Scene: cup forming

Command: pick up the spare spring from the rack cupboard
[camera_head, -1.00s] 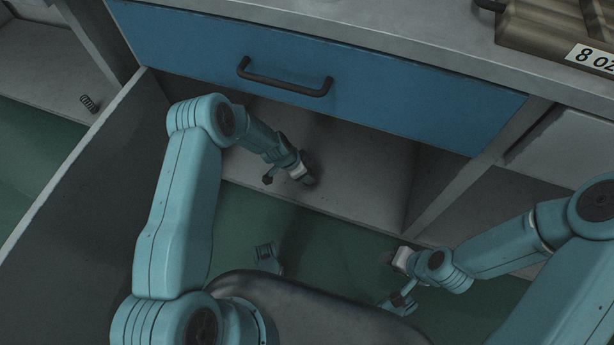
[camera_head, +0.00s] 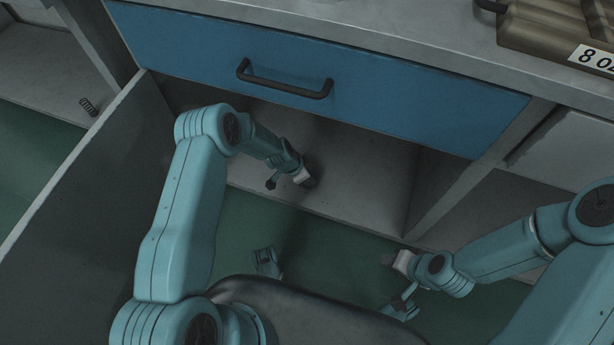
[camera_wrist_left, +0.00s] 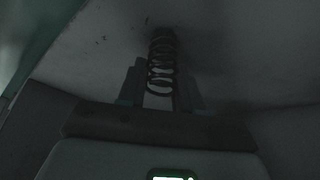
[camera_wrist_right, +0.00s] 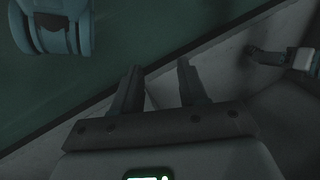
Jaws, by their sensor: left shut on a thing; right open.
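My left gripper (camera_head: 310,184) is inside the open cupboard (camera_head: 350,165) below the blue drawer, low over its floor. In the left wrist view a dark coil spring (camera_wrist_left: 162,65) stands between the two fingers of this gripper (camera_wrist_left: 162,88), which are shut on it. In the head view this spring is hidden by the gripper and shadow. My right gripper (camera_head: 388,260) is open and empty near the cupboard's front edge. The right wrist view shows its fingers (camera_wrist_right: 155,90) apart with nothing between them.
Another dark spring (camera_head: 88,106) lies on a shelf at the far left, beyond the open grey door (camera_head: 90,185). The blue drawer (camera_head: 320,85) with a dark handle (camera_head: 285,82) is above the cupboard. A brown case (camera_head: 560,30) sits on the countertop. Green floor (camera_head: 320,250) lies in front.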

